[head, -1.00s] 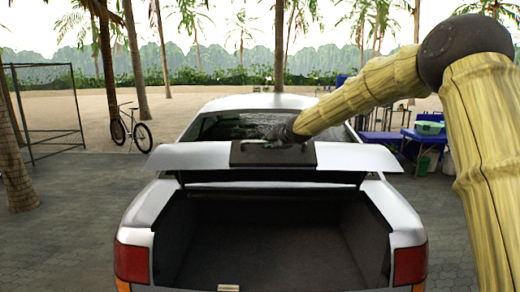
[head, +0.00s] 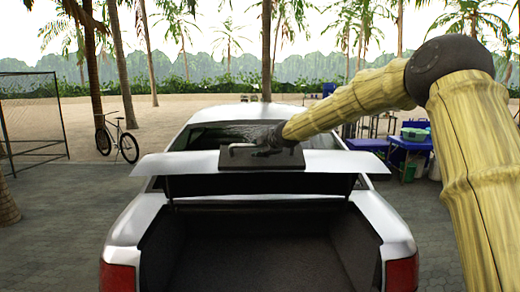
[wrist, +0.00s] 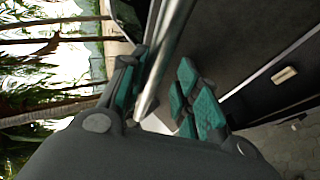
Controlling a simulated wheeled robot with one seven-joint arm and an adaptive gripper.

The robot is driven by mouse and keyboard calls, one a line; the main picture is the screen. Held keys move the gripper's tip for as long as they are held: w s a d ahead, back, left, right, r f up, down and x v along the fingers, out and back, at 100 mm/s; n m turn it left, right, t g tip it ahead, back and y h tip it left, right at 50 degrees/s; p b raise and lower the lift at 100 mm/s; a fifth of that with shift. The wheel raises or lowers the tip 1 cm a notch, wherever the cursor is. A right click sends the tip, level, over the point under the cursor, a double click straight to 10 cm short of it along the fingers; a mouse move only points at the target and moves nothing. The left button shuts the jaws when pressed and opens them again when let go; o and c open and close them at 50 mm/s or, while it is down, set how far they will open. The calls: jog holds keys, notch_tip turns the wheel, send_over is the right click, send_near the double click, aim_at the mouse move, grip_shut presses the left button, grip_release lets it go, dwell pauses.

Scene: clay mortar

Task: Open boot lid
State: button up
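The boot lid (head: 330,162) of the silver car is raised above the open boot (head: 265,250). A dark plate (head: 290,156) with a handle (head: 238,150) sits on the lid's near face. My gripper (head: 262,148) is at this plate, its fingers hard to make out in the head view. In the wrist view, my gripper (wrist: 165,95) has its teal-padded fingers apart. The metal handle bar (wrist: 168,50) runs between them, close to the left finger, with a gap to the right finger pads. Whether it touches either finger is unclear.
The car's red tail lights (head: 119,277) flank the boot. A bicycle (head: 117,140) and a metal frame (head: 35,115) stand at left. Blue tables (head: 410,144) stand at right behind my arm. Paved ground (head: 50,240) left of the car is clear.

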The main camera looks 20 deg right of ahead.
jog(key=shift+a, duration=0.2)
jog(key=shift+s, duration=0.1)
jog(key=v, duration=1.1)
jog(key=shift+s+r, duration=0.2)
jog(key=shift+s, duration=0.15)
jog(key=shift+d, duration=0.2)
